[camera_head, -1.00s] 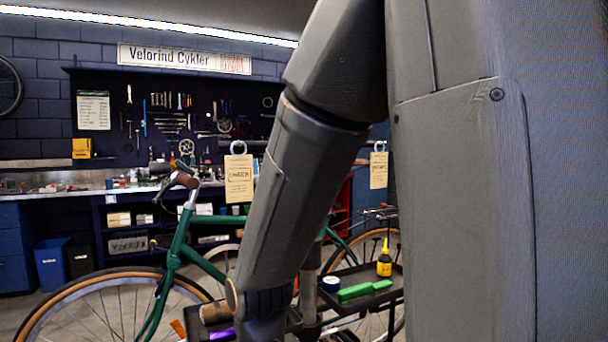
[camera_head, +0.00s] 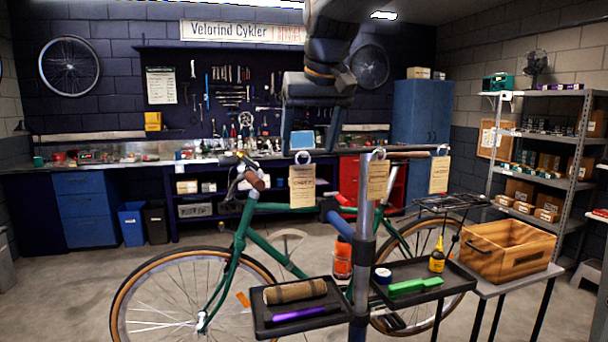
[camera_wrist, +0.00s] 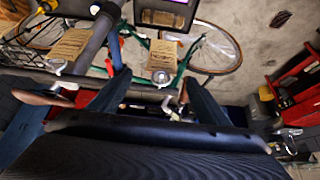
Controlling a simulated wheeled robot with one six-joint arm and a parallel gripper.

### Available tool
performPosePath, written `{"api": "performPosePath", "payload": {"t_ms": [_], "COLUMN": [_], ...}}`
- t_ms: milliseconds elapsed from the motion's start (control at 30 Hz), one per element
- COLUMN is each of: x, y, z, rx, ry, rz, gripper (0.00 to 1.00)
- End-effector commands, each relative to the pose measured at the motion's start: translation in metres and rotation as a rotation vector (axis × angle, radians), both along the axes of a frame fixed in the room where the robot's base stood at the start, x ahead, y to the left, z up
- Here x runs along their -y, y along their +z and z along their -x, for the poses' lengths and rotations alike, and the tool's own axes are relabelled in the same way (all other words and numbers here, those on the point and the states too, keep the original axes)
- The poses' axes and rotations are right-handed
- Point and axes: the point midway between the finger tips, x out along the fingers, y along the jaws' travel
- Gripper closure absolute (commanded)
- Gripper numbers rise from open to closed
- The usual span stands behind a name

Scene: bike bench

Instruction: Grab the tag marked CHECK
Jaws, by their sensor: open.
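Three tan paper tags hang by rings along a horizontal bar in the head view. The left tag (camera_head: 302,187) has dark boxed lettering that appears to read CHECK. The middle tag (camera_head: 377,180) and the right tag (camera_head: 438,175) have lettering too small to read. My gripper (camera_head: 311,149) is open and empty, its fingers pointing down above the left tag. In the wrist view, the left tag (camera_wrist: 164,56) and its ring lie between and beyond my gripper's fingers (camera_wrist: 158,82). The middle tag (camera_wrist: 69,45) is to the left there, outside the fingers.
A green bicycle (camera_head: 240,250) stands behind the post (camera_head: 362,250). Two black trays on the post hold a tool roll (camera_head: 295,291), a green brush (camera_head: 415,286) and a yellow bottle (camera_head: 437,255). A wooden crate (camera_head: 508,252) stands at right. Open floor is at left.

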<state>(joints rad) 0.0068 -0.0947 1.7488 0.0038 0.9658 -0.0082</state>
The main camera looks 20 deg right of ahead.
Motion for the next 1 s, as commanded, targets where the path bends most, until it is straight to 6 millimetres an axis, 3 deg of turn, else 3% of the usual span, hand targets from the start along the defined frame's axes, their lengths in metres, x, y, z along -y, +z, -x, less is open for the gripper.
{"api": "performPosePath", "payload": {"t_ms": [600, 867, 1000], "x": [-0.003, -0.003, -0.003], "y": [-0.059, -0.063, -0.063], "z": [-0.038, -0.040, -0.040], "rx": [-0.003, 0.000, -0.001], "ry": [0.000, 0.000, 0.000], "rz": [0.000, 0.000, 0.000], "gripper": [0.30, 0.30, 0.48]}}
